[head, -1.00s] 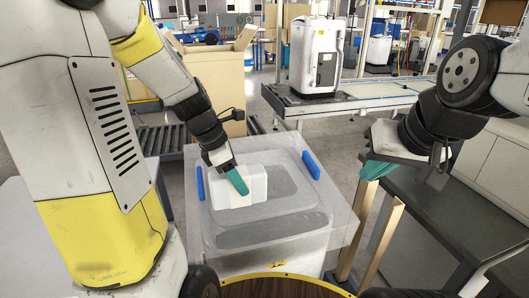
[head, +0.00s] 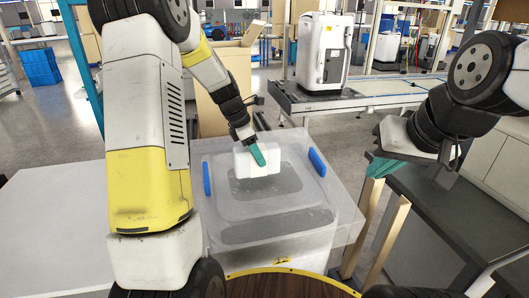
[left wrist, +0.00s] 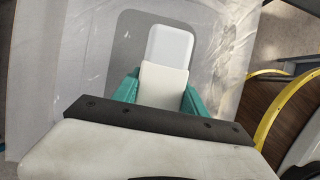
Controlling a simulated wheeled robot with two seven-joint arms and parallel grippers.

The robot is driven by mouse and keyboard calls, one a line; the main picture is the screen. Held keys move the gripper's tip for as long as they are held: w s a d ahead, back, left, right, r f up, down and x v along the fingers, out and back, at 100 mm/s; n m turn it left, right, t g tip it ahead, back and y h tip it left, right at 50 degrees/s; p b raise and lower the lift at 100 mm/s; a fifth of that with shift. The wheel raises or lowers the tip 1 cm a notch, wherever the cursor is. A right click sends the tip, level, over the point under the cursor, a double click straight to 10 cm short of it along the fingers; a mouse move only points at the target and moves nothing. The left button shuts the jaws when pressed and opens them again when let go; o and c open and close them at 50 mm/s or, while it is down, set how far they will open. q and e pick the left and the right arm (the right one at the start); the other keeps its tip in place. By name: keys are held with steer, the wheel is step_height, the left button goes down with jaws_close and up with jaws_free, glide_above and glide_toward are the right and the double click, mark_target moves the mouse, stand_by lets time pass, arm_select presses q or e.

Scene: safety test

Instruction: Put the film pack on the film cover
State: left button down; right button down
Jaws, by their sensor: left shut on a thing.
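The white, box-shaped film pack (head: 244,164) is in my left gripper (head: 258,154), whose green fingers are shut on it. In the left wrist view the pack (left wrist: 170,48) shows as a pale rounded block beyond the green fingers (left wrist: 161,95). The pack is over the back part of the film cover (head: 270,229), a cloudy translucent sheet over a large box. I cannot tell whether the pack touches the cover. My right gripper (head: 381,167) is at the right beside a dark bench; its finger gap is not clear.
Blue handles (head: 317,161) stand at both sides of the film cover. A dark bench (head: 440,212) with wooden legs is at the right. A conveyor (head: 370,90) carrying a white machine (head: 321,52) stands behind. A pale table (head: 55,235) is at the left.

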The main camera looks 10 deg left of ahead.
arm_select(q)
steer(key=shift+f, duration=0.8)
steer(key=shift+f, duration=0.35)
steer(key=c, duration=0.6)
jaws_free()
